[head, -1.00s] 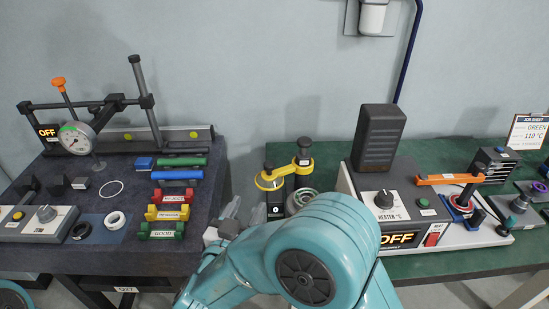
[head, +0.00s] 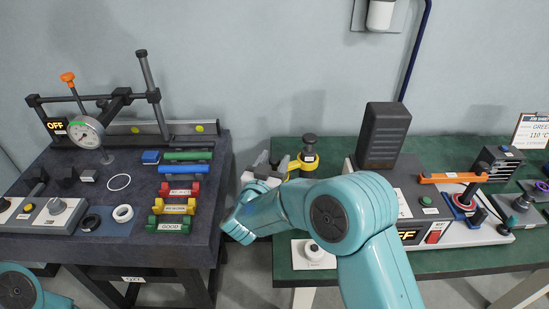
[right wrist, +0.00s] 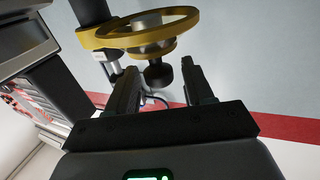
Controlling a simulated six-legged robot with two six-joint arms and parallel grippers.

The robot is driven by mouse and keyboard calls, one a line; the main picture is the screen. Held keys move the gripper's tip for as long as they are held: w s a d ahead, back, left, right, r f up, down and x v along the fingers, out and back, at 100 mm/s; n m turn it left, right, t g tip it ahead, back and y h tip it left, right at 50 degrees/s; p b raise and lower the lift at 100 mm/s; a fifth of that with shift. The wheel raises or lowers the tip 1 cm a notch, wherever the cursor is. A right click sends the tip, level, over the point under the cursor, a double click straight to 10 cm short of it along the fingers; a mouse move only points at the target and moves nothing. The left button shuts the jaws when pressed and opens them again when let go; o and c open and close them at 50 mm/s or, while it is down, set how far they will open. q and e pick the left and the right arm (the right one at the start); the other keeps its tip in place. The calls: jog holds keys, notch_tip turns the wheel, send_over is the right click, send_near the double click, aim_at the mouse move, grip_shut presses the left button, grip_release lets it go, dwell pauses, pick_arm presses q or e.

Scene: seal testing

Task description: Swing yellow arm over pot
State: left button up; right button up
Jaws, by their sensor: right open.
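The yellow arm (head: 295,167) shows in the head view on the green table, with a dark knob (head: 310,140) at its right end. My right gripper (head: 262,170) is open just left of the yellow arm. In the right wrist view the arm's yellow ring (right wrist: 105,40) is close beyond the open fingers of my right gripper (right wrist: 160,88). A dark round knob (right wrist: 158,77) shows between the fingertips; no grip on it is seen. The pot is hidden behind my right arm in the head view. My left gripper is out of view.
A heater box (head: 413,205) with a dark tower (head: 383,135) stands to the right. A white unit with a knob (head: 314,252) is at the table's front edge. The dark table (head: 215,240) on the left holds a gauge stand and coloured blocks. A gap separates the tables.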

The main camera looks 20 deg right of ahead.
jog(key=shift+w+d, duration=0.25)
jog(key=shift+w, duration=0.05)
grip_shut()
